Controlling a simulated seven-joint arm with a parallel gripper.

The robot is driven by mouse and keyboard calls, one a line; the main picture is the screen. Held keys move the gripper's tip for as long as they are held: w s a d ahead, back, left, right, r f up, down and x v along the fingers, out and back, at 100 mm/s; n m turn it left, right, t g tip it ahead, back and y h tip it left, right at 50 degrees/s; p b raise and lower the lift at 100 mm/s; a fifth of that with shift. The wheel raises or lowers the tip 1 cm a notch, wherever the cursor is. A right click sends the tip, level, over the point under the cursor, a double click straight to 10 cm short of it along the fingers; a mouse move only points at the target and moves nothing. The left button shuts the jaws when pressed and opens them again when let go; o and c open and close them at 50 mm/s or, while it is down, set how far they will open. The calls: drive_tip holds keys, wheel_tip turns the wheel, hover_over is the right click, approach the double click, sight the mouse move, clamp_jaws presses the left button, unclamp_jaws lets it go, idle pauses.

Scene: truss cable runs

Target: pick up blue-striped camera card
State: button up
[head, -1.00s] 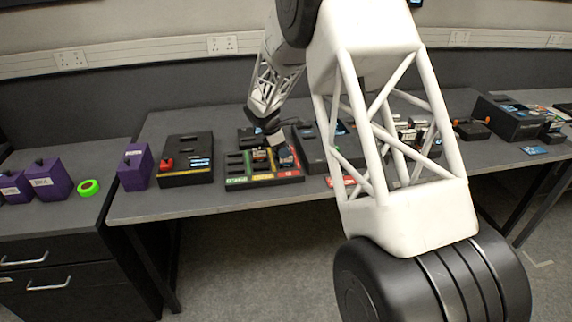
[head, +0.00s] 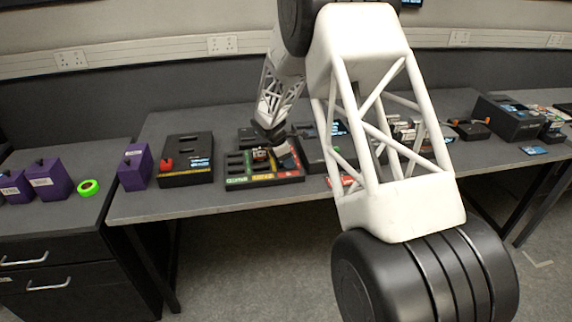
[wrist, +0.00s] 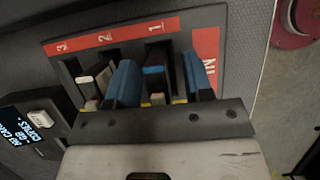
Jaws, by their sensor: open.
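The blue-striped camera card (wrist: 154,71) is in the wrist view, standing in a slot of the black rack near the red label marked 1. My gripper (wrist: 160,66) is open, with one blue-padded finger on each side of this card. I cannot tell whether either finger touches it. In the head view my gripper (head: 281,151) is low over the right part of the rack (head: 236,182), which has green, yellow and red labels. The striped card cannot be made out there.
Pale-topped cards (wrist: 86,80) stand in the slots left of my gripper. A small lit display (wrist: 20,135) lies beside the rack. A black box with a red knob (head: 184,177) stands left of the rack, and a black case (head: 318,158) right of it.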

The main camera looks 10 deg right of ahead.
idle(0.5)
clamp_jaws()
drive_tip(key=shift+r, duration=0.15)
drive_tip(key=shift+r, duration=1.45)
drive_tip(key=shift+s+r, duration=0.25)
drive_tip(key=shift+s, duration=0.05)
drive_tip(key=s+r, duration=0.1)
drive_tip(key=s, duration=1.4)
drive_tip(key=shift+s+r, duration=0.15)
drive_tip(key=shift+s, duration=0.05)
drive_tip(key=shift+w, duration=0.1)
